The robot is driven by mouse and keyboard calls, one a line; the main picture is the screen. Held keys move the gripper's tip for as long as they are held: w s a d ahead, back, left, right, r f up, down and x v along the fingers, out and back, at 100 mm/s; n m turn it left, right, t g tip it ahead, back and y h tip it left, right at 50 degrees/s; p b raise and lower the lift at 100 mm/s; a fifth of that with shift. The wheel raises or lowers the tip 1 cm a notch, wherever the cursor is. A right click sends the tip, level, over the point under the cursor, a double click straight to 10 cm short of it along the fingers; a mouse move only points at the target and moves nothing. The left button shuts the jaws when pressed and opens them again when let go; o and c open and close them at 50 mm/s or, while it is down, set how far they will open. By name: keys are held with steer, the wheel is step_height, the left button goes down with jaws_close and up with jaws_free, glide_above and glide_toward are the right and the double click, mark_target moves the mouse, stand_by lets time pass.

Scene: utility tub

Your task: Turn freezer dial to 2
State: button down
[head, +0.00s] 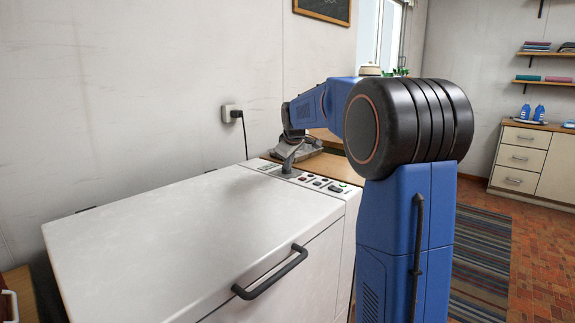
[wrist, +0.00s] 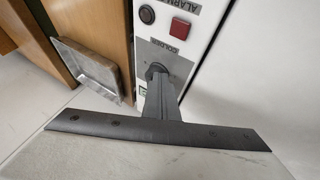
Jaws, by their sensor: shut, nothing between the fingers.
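The white chest freezer (head: 175,215) fills the lower left of the head view, with its control panel (head: 325,184) along the right end of its top. My gripper (head: 287,171) points down at the far part of this panel. In the wrist view my gripper (wrist: 158,80) is shut, its narrow grey fingers together with nothing between them. The fingertips are at the dark round dial (wrist: 153,68) beside the word COLDER, and they cover part of it. I cannot tell whether they touch it. The dial's pointer and numbers are not readable.
A round black button (wrist: 147,14) and a red square one (wrist: 180,27) sit beside ALARM lettering. A shallow metal tray (wrist: 88,68) lies beside the panel. The black lid handle (head: 270,273) sticks out at the freezer's front. A wall plug (head: 231,114) with a cord is behind.

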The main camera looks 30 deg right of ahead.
steer(key=shift+s+d, duration=0.1)
steer(key=shift+d, duration=1.25)
steer(key=shift+a, duration=0.1)
stand_by(0.4)
